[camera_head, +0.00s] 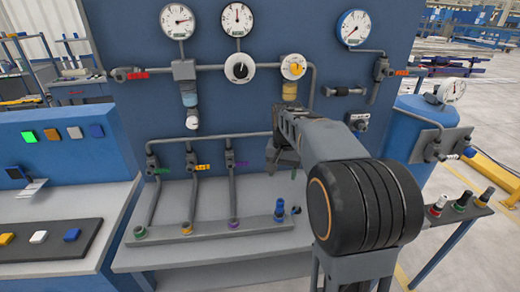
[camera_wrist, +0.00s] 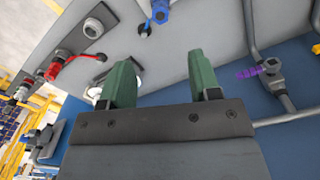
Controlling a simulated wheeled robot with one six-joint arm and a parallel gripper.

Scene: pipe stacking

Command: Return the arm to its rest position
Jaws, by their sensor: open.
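My gripper (camera_head: 284,167) is in front of the blue pipe panel (camera_head: 262,105), above the grey bench with the pipe rail (camera_head: 210,229). In the wrist view its two green fingers (camera_wrist: 160,82) stand apart, with nothing between them. My arm reaches in from the lower right of the head view and hides part of the panel and bench. A blue fitting (camera_head: 279,210) stands on the rail just below the gripper. It also shows in the wrist view (camera_wrist: 160,12), beyond the fingers and apart from them.
Gauges, valves and pipes cover the panel, with a purple-marked valve (camera_head: 230,164) left of the gripper. A blue console (camera_head: 68,150) stands at left. Open floor (camera_head: 480,245) shows at lower right.

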